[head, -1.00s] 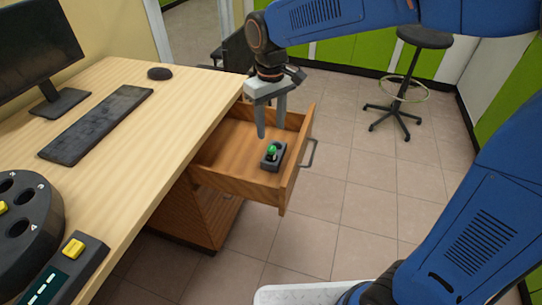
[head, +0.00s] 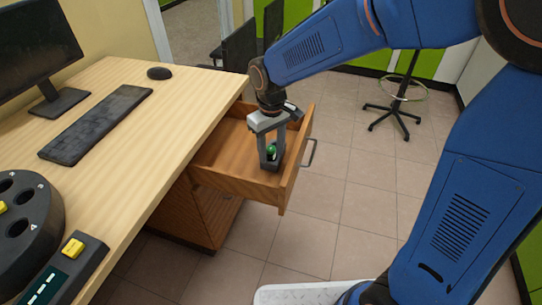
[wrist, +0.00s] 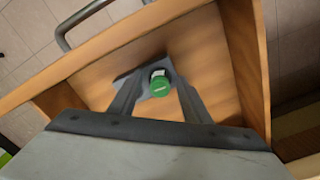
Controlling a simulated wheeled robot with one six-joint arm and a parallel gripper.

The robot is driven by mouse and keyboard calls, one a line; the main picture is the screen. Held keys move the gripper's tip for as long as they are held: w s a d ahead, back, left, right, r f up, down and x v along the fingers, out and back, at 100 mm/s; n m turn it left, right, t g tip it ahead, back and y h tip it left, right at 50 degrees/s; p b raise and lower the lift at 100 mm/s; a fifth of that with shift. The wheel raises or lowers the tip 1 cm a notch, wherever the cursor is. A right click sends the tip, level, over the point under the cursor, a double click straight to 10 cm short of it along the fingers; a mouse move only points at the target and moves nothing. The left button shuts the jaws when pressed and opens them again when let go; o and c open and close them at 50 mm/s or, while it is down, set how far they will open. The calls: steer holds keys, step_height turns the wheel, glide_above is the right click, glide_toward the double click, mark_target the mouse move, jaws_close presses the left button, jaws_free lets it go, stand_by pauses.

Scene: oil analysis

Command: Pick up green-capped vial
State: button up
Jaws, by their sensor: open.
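The fingers are open, and in the wrist view (wrist: 158,98) a gap shows beside the cap.
The wooden drawer (head: 225,173) is pulled out from the desk (head: 150,130), and its walls surround my gripper closely. A metal handle (head: 309,154) is on its front. A keyboard (head: 96,122), mouse (head: 159,73) and dark round device (head: 28,215) rest on the desk.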

mark_target(271, 148)
steer(key=shift+c, duration=0.4)
jaws_close()
steer(key=shift+r, duration=0.15)
step_height(271, 148, up, 10)
steer(key=shift+f, duration=0.1)
